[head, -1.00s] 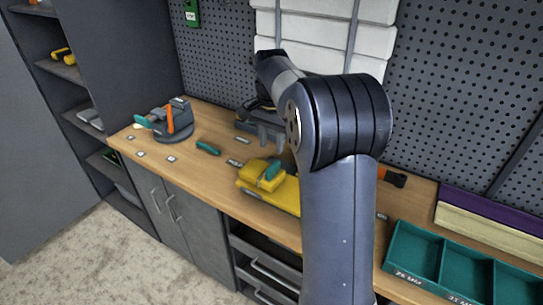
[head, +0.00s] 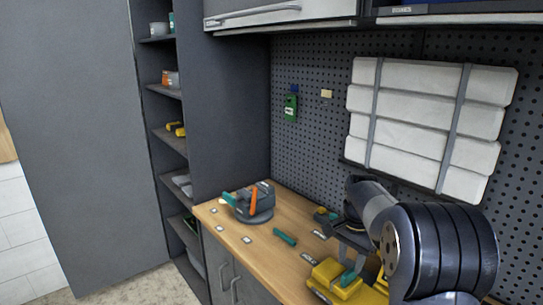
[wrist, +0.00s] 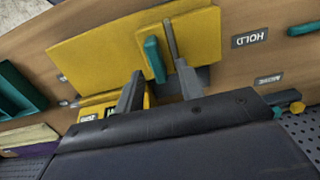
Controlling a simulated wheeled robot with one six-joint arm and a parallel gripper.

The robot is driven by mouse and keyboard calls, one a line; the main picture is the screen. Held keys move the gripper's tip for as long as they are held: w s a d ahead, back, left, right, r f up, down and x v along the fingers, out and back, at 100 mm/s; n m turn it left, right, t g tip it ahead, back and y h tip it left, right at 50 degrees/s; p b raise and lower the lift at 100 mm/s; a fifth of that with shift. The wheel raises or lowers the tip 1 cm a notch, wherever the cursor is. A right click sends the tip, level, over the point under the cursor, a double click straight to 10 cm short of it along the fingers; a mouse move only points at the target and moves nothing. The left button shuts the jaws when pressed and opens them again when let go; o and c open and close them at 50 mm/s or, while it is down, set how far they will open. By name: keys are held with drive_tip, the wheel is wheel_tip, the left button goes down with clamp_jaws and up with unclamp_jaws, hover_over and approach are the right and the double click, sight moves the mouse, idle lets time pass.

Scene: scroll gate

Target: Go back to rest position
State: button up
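My arm (head: 430,245) reaches in from the lower right of the head view, bent over the workbench. My gripper (wrist: 160,67) shows in the wrist view with its two grey fingers apart and nothing clearly held between them. Beyond the fingers is a yellow case (wrist: 95,48) with a teal handle (wrist: 154,58); I cannot tell whether the fingers touch it. In the head view the yellow case (head: 335,284) lies on the bench below my gripper, partly hidden by the arm.
The wooden bench (head: 262,258) holds a grey vise-like fixture (head: 250,212) with an orange part and a small teal piece (head: 285,237). Strapped white blocks (head: 425,125) hang on the pegboard behind my arm. Dark shelves (head: 170,145) stand left. A cabinet (head: 270,14) hangs above.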

sight(352, 275)
wheel_tip(352, 275, down, 4)
drive_tip(key=shift+f, duration=0.2)
drive_tip(key=shift+s+d+f, duration=0.1)
drive_tip(key=shift+d+f, duration=0.05)
drive_tip(key=shift+f, duration=0.1)
drive_tip(key=shift+s+d, duration=0.15)
drive_tip(key=shift+s, duration=0.05)
drive_tip(key=shift+s+d+r, duration=0.1)
drive_tip(key=shift+s, duration=0.1)
drive_tip(key=shift+r, duration=0.15)
